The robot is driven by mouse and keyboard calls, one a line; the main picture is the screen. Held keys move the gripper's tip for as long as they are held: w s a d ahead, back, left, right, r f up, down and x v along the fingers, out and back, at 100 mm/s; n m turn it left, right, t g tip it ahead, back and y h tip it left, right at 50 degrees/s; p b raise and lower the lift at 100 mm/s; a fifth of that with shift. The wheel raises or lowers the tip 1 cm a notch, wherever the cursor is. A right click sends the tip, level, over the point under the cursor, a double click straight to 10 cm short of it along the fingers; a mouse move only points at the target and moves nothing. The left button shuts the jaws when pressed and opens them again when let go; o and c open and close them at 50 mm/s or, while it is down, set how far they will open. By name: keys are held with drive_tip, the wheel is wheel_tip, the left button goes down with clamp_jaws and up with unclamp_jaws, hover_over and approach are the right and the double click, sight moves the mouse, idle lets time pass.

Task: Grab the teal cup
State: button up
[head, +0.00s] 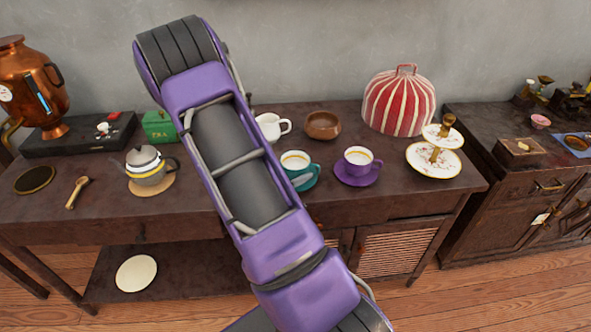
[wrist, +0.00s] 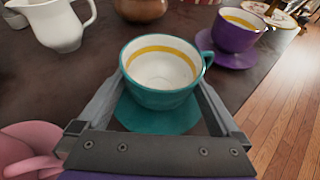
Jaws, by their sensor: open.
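The teal cup (head: 296,162) stands on the table, partly behind my arm in the head view. In the wrist view the teal cup (wrist: 161,90) is white inside with a yellow band, upright on a teal saucer (wrist: 158,119). Its handle points to the right. My gripper (wrist: 158,100) is open, with one finger on each side of the cup's near part. I cannot tell whether the fingers touch it. In the head view my arm hides the gripper.
A purple cup (head: 358,157) on its saucer stands just right. A white pitcher (head: 270,127) and a brown bowl (head: 323,125) stand behind. A pink cup (wrist: 32,150) is close at the left in the wrist view. A striped red cozy (head: 399,102) stands farther right.

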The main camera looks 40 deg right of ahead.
drive_tip(key=c, duration=1.1)
